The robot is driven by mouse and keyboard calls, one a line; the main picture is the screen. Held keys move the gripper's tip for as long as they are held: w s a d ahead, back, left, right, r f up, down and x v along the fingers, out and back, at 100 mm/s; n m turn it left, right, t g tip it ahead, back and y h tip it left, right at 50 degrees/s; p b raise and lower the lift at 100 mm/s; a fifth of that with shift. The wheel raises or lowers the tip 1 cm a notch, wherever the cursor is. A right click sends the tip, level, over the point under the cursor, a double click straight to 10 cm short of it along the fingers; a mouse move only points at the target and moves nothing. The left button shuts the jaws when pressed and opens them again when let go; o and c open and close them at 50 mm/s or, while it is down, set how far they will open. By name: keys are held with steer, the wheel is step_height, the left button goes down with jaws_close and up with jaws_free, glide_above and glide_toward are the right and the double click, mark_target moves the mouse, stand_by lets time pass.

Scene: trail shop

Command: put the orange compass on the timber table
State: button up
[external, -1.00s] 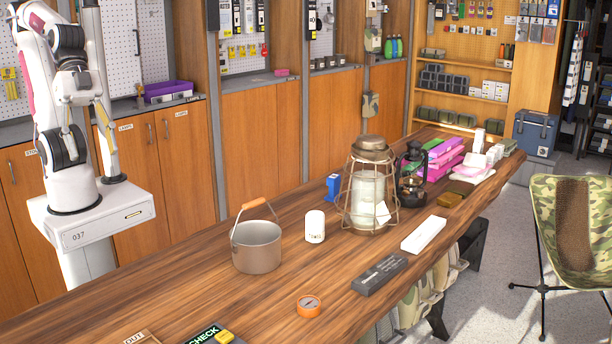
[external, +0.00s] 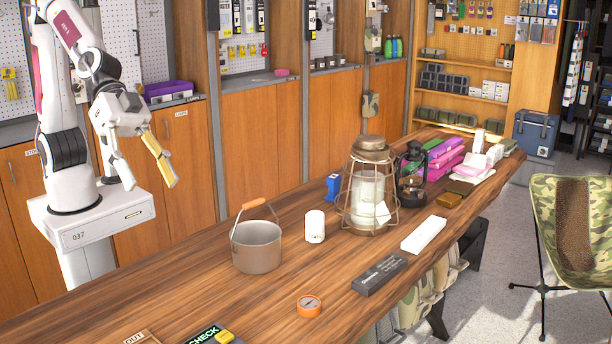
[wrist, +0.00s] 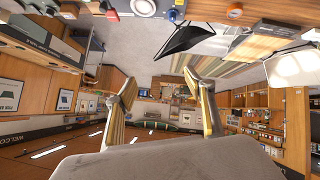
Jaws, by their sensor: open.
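The orange compass (external: 309,306) lies flat on the long timber table (external: 180,302), close to its front edge. It is round with a pale dial. My gripper (external: 151,184) is at the left in the external view, up beside my base and beyond the table's back edge. It is far from the compass. Its two fingers are spread with nothing between them; they also show apart in the wrist view (wrist: 160,85). I cannot surely pick out the compass in the wrist view.
A pot (external: 257,247) with a raised handle, a white mug (external: 315,226) and a large caged lantern (external: 369,190) stand mid-table. A dark grey block (external: 380,275) and a white box (external: 423,234) lie right of the compass. A CHECK sign (external: 205,335) is at the front.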

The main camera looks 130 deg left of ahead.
steer(key=w+a+f+n+y, duration=0.35)
steer(key=w+a+f, duration=0.45)
steer(key=w+f, duration=0.35)
steer(key=w+a+f+n+y, duration=0.1)
steer(key=w+a+f+y, duration=0.25)
steer(key=f, duration=0.25)
steer(key=n+g+y, duration=0.2)
glide_toward(309, 307)
steer(key=shift+w+a+r, duration=0.1)
steer(key=shift+a+r, duration=0.1)
steer(key=shift+a, duration=0.7)
steer(key=shift+x, duration=1.3)
